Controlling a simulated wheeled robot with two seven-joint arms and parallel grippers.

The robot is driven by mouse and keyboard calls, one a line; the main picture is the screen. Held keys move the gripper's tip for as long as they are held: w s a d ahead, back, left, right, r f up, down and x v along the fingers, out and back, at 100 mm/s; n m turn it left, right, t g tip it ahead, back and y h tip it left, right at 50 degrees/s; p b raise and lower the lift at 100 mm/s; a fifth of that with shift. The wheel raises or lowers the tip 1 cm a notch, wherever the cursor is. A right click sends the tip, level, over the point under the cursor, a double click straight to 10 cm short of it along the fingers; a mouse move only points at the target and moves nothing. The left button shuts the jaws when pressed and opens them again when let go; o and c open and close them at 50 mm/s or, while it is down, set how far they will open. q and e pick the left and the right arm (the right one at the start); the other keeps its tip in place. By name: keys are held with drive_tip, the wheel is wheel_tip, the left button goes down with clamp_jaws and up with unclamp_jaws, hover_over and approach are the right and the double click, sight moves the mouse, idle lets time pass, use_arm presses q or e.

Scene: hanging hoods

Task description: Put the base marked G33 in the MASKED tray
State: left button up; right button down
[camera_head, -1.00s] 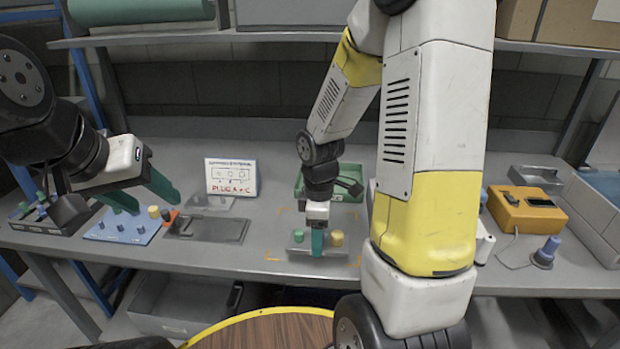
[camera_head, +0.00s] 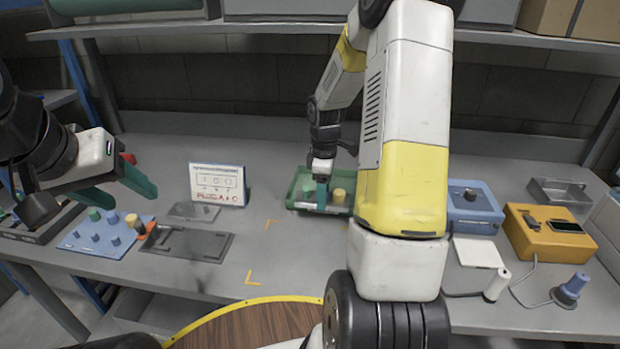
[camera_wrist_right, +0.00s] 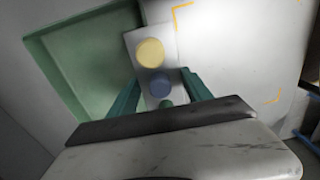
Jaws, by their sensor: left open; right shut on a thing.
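The pale base (camera_head: 325,209) carries a green and a yellow peg; the right wrist view shows the base (camera_wrist_right: 132,42) with yellow, blue and green knobs. Its G33 marking is not legible. My right gripper (camera_head: 321,197) is shut on the base, with a finger on either side in its wrist view (camera_wrist_right: 160,92). The green tray (camera_head: 297,188) is at the back of the bench; the base overlaps its right part in the wrist view (camera_wrist_right: 62,62). I cannot tell if they touch. No MASKED label is readable. My left gripper (camera_head: 120,193) is open and empty above the bench's left side.
A blue peg board (camera_head: 82,240), a dark grey fixture (camera_head: 205,246) and a sign card (camera_head: 217,184) stand left. A blue box (camera_head: 472,208) and an orange device (camera_head: 550,232) with cables are right. The taped area (camera_head: 262,252) is clear. My right arm hides part of the bench.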

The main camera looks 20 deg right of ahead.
drive_tip(key=w+d, duration=0.1)
drive_tip(key=w, duration=0.1)
drive_tip(key=w+d, duration=0.1)
drive_tip(key=w, duration=0.1)
drive_tip(key=w+d, duration=0.1)
drive_tip(key=w, duration=0.1)
drive_tip(key=shift+d+f, duration=0.15)
drive_tip(key=shift+f, duration=0.15)
drive_tip(key=shift+w+d+f, duration=0.1)
drive_tip(key=shift+w+f, duration=0.1)
drive_tip(key=shift+f, duration=1.55)
drive_tip(key=shift+f, duration=0.1)
drive_tip(key=shift+c, duration=2.2)
unclamp_jaws()
